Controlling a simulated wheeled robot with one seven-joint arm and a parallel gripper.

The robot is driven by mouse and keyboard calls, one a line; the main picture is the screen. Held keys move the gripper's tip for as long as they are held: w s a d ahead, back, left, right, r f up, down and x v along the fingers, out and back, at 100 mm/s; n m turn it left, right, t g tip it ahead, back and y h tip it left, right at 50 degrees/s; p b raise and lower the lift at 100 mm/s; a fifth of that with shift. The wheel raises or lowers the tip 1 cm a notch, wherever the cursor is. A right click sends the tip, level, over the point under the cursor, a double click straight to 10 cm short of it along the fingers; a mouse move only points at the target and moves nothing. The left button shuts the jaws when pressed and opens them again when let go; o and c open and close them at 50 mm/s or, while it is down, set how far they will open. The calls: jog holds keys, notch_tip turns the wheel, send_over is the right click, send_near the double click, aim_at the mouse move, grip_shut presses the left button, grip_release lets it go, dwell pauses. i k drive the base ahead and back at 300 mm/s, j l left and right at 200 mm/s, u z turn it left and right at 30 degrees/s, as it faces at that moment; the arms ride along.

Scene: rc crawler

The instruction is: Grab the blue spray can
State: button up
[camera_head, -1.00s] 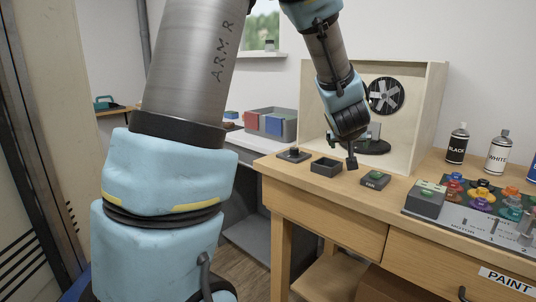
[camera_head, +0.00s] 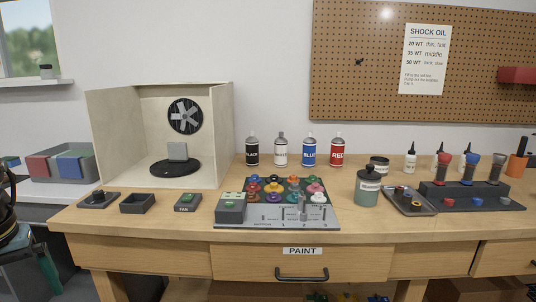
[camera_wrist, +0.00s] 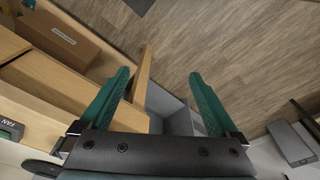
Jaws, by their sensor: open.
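The blue spray can (camera_head: 309,151), labelled BLUE, stands upright at the back of the wooden workbench (camera_head: 200,225) in the head view, between the white can (camera_head: 280,150) and the red can (camera_head: 337,151). Its lower part stands behind the paint rack. In the wrist view, my gripper (camera_wrist: 160,80) is open and empty, its two green fingers spread above the floor beside the bench edge. The blue can is not in the wrist view.
A black can (camera_head: 252,150) stands left of the white one. The paint rack (camera_head: 275,217) with several coloured pots lies in front of the cans. A spray booth (camera_head: 110,140) with a fan stands left. A dark jar (camera_head: 367,188) and tray (camera_head: 410,203) stand right.

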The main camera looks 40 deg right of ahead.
aim_at(308, 161)
jog(key=k+l+u, duration=0.35)
jog(key=k+l, duration=0.15)
jog(key=l, duration=0.2)
jog(key=k+l+u, duration=0.3)
jog(key=k+l, duration=0.25)
jog(key=k+l+u, duration=0.45)
jog(key=k+l, duration=0.3)
jog(key=l, duration=0.5)
